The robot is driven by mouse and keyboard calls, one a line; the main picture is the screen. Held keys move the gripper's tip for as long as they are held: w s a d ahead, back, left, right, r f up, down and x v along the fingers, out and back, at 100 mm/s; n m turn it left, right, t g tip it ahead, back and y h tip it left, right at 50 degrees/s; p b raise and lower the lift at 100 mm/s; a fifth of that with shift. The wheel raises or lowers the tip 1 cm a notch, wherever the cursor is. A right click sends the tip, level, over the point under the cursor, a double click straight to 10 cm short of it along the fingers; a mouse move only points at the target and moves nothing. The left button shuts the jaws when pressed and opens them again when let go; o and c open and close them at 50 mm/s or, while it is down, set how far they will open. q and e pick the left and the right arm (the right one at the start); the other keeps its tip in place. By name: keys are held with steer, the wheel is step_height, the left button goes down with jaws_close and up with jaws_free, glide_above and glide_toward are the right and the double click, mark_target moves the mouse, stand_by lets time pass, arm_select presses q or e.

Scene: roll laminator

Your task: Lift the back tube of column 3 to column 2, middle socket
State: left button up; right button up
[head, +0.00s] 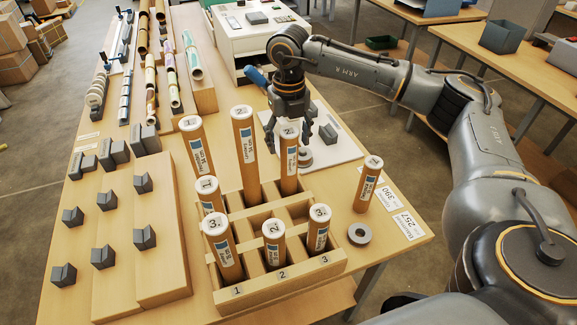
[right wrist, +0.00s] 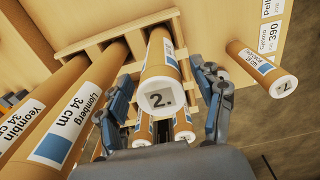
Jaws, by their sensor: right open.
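The wooden rack (head: 290,280) has columns marked 1, 2 and 3 along its front. The back tube of column 3 (head: 289,165), capped "2.", stands upright; it also shows in the right wrist view (right wrist: 161,60). My right gripper (head: 288,128) is open above and around this tube's top, with a finger on either side in the right wrist view (right wrist: 163,105). Column 2 holds a tall back tube (head: 246,160) and a front tube (head: 273,240); its middle socket (head: 262,213) looks empty, though partly hidden. Column 3's front tube (head: 318,227) is capped "3.". My left gripper is out of view.
Column 1 holds tubes front (head: 223,250), middle (head: 210,195) and back (head: 198,150). A loose tube (head: 367,185) stands right of the rack beside a grey ring (head: 359,233). Grey holders (head: 103,258) stand on boards at left. A white cabinet (head: 255,38) stands behind.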

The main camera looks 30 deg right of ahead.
mark_target(289, 171)
step_height(289, 171, down, 2)
steer(key=shift+s+f+p, duration=0.1)
steer(key=shift+s+p, duration=0.05)
steer(key=shift+p, duration=0.2)
steer(key=shift+f, duration=0.45)
jaws_close()
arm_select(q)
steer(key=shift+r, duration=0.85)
arm_select(e)
steer(key=shift+r, duration=0.1)
